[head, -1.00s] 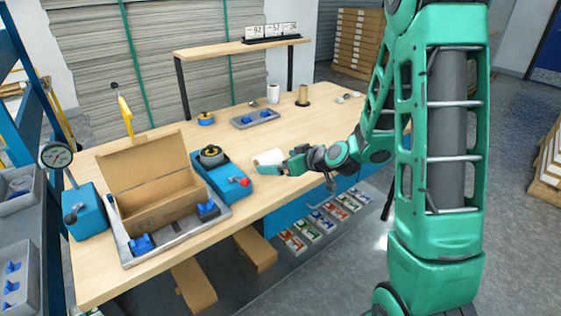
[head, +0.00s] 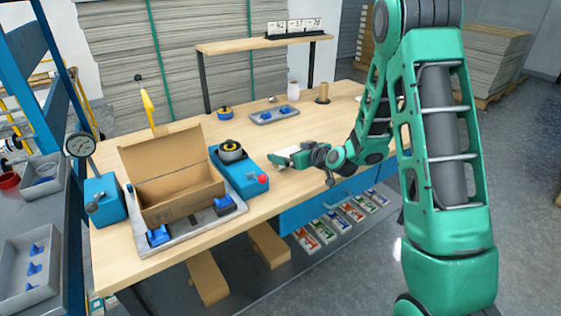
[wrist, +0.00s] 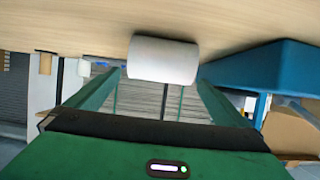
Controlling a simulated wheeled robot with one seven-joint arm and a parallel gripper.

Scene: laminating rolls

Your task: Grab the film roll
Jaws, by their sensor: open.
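The film roll, a short white cylinder, lies on its side on the wooden table. In the wrist view the film roll (wrist: 163,60) shows close up, at the fingertips and between the two green fingers. In the head view my gripper (head: 283,158) reaches in low over the table from the right and hides most of the roll. My gripper is open, with one finger on each side of the roll in the wrist view (wrist: 160,80). I cannot tell whether either finger touches it.
A blue device with a red knob (head: 262,179) stands just left of my gripper. An open cardboard box (head: 180,197) sits on a metal fixture further left. A grey tray (head: 274,115), a white upright roll (head: 293,91) and a brown roll (head: 323,95) stand farther back.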

